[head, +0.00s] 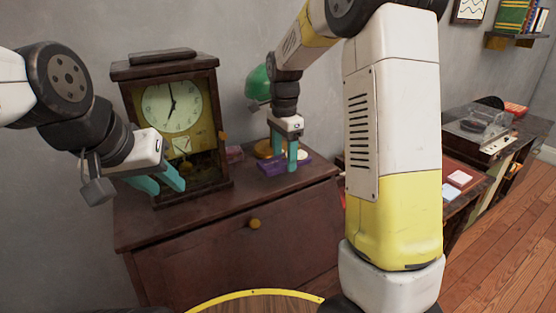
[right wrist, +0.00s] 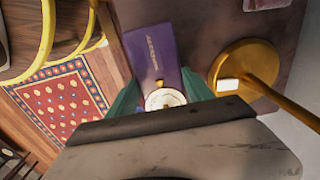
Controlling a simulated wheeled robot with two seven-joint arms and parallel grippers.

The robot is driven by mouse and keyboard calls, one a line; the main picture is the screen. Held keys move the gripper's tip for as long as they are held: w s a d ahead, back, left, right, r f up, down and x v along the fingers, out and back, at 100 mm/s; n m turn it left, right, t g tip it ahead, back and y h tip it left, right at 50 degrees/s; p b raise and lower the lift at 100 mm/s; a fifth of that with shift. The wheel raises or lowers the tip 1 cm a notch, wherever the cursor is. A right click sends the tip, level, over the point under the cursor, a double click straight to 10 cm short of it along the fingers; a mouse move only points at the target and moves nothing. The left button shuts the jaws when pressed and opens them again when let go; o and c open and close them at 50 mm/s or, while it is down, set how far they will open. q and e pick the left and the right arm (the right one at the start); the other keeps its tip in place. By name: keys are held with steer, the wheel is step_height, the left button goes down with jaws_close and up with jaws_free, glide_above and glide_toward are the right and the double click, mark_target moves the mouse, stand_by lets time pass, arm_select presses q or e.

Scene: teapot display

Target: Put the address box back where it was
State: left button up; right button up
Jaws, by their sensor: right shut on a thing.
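The purple address box (head: 272,169) is at the right part of the cabinet top, by the foot of the green lamp. My right gripper (head: 291,163) points down and is shut on it. In the right wrist view the purple box (right wrist: 150,48) lies between the teal fingers, with faint lettering and a pale round piece at its near end. I cannot tell whether the box rests on the cabinet or is slightly raised. My left gripper (head: 160,184) is open and empty in front of the clock.
The wooden clock (head: 172,107) stands left on the dark cabinet top (head: 190,222). The green lamp (head: 258,82) stands behind the box; its brass base (right wrist: 228,62) is close beside it. A small reddish box (head: 234,154) lies between clock and lamp. A desk (head: 478,165) stands right.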

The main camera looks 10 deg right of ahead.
mark_target(282, 157)
steer(key=shift+w+a+f, duration=0.15)
steer(key=shift+w+a, duration=0.05)
steer(key=shift+w, duration=0.35)
steer(key=shift+w+a+f, duration=0.15)
steer(key=shift+w+a, duration=0.05)
steer(key=shift+w, duration=0.3)
steer(key=shift+s+d+f, duration=0.1)
steer(key=shift+s+f, duration=0.25)
steer(key=shift+f, duration=0.45)
steer(key=shift+s+d+f, duration=0.1)
steer(key=shift+s+f, duration=0.25)
steer(key=shift+f, duration=0.45)
steer(key=shift+f, duration=0.15)
steer(key=o, duration=1.6)
steer(key=shift+w, duration=0.15)
